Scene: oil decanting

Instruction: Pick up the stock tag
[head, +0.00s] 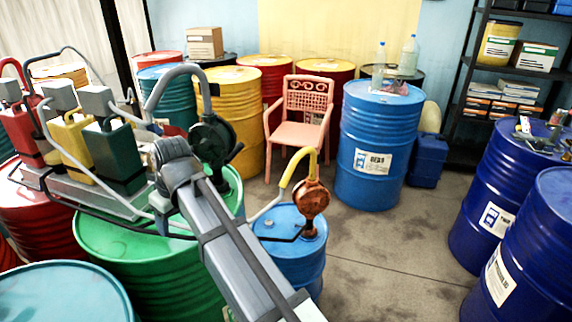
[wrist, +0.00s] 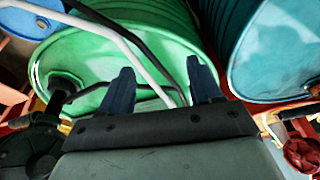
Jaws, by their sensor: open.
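I cannot make out a stock tag in either view. My gripper (wrist: 161,88) shows in the wrist view with its two dark blue fingers apart and nothing between them. Its fingers point towards the green drum (wrist: 130,38), with pale and black bars crossing between them and the drum. In the head view my arm reaches over the same green drum (head: 150,275), and the fingers are not clear there. Small items (head: 537,138) lie on a dark blue drum at the right; they are too small to tell apart.
Coloured cans (head: 68,140) stand on a rack at the left, close to my arm. A rusty hand pump (head: 311,197) rises from a small blue drum (head: 290,250). A pink chair (head: 300,115) and a large blue drum (head: 375,140) stand behind.

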